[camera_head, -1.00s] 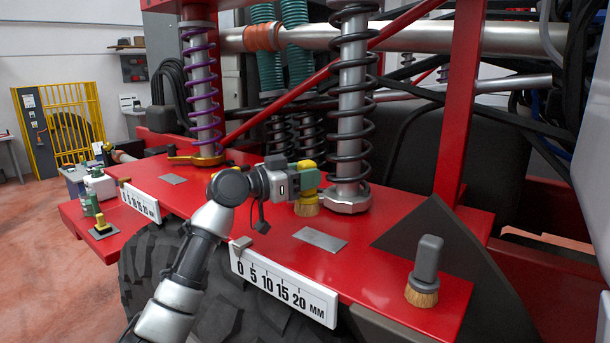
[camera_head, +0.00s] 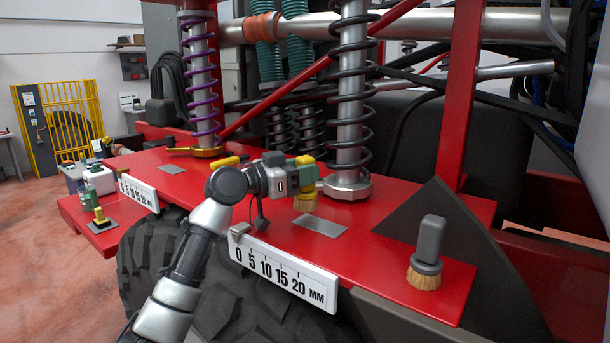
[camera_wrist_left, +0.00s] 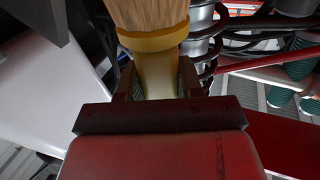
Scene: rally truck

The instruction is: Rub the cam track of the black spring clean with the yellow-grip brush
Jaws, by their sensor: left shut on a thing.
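The yellow-grip brush (camera_head: 305,192) is held upright, bristles down, in my left gripper (camera_head: 292,180) in the head view. It is just left of the black spring's base, and a small gap shows between them. The black spring (camera_head: 352,115) coils around a silver shock body, with a silver ring (camera_head: 347,187) at its foot on the red deck. In the left wrist view the gripper (camera_wrist_left: 157,85) is shut on the brush's grip, and the tan bristles (camera_wrist_left: 150,12) fill the top centre. Part of the black spring shows beside them. My right gripper is not in view.
A grey-handled brush (camera_head: 427,250) stands at the right of the red deck (camera_head: 375,240). A grey plate (camera_head: 318,226) lies in front of the spring. A purple spring (camera_head: 200,85) stands left over a gold ring. A millimetre scale (camera_head: 282,276) runs along the front edge.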

